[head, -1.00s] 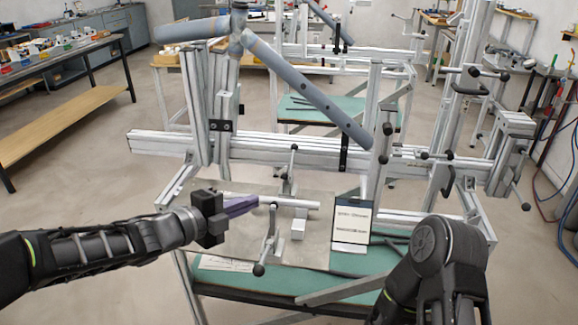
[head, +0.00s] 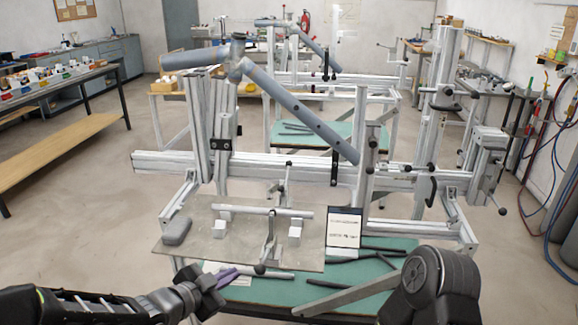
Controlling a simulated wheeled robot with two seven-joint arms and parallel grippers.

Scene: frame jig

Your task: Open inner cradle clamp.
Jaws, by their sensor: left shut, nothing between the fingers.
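A short silver tube (head: 262,211) lies across cradle blocks on the grey plate (head: 195,222). One clamp (head: 270,240) stands at its near side, its lever slanting down to a black knob (head: 260,268). Another clamp (head: 283,187) stands at its far side, its black-tipped lever upright. I cannot tell which is the inner one. My left gripper (head: 233,273) has purple fingers, is shut and empty, and is by the plate's front edge, left of the near knob and apart from it. My right arm shows at lower right; its gripper is out of view.
Aluminium jig rails (head: 270,165) and posts stand behind the plate, carrying a grey-blue bike frame (head: 300,112). A small sign (head: 344,227) stands right of the tube. Dark rods lie on the green shelf (head: 390,268). A grey block (head: 176,231) sits on the plate's left.

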